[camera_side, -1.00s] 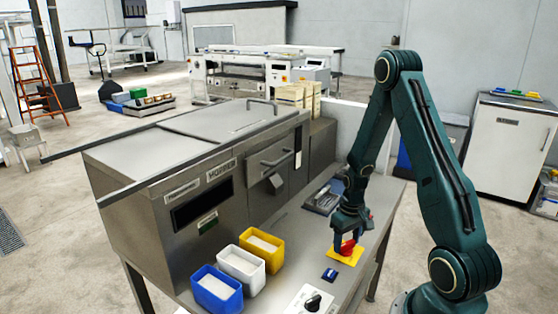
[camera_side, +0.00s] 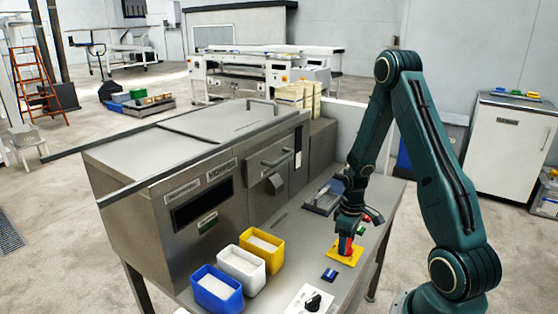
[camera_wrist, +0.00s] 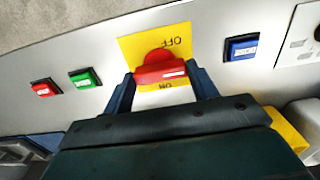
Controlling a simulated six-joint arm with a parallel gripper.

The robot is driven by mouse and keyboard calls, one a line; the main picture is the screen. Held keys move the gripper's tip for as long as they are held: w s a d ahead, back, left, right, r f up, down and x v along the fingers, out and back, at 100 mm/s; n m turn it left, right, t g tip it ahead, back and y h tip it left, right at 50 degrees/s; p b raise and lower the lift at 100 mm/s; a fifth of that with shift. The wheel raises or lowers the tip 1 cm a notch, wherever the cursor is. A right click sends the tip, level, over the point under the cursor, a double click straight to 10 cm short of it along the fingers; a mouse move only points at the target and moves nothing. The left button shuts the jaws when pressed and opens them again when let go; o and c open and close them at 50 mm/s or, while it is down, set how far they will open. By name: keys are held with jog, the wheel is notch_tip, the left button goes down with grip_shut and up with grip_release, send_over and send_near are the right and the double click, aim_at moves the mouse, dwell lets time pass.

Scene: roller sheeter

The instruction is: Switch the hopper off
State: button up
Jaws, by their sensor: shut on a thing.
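The hopper's red rotary switch (camera_wrist: 158,72) sits on a yellow plate (camera_wrist: 128,48) marked OFF and ON. In the wrist view its handle lies across the picture, with the upside-down OFF above it and ON below. My gripper (camera_wrist: 161,80) has one blue finger at each end of the handle and is shut on it. In the side view my gripper (camera_side: 347,240) points down at the yellow plate (camera_side: 343,257) on the steel bench, mostly covering the switch. The steel hopper machine (camera_side: 160,215) stands to the left.
Red (camera_wrist: 44,89) and green (camera_wrist: 84,78) buttons lie to one side of the plate, a blue button (camera_wrist: 241,47) to the other. Blue (camera_side: 217,293), white (camera_side: 240,272) and yellow (camera_side: 262,253) bins stand along the machine. A black knob (camera_side: 313,302) is at the bench front.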

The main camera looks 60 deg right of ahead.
jog(key=o, duration=1)
notch_tip(320, 180, up, 14)
dwell(0.6)
jog(key=shift+f, duration=0.1)
dwell(0.4)
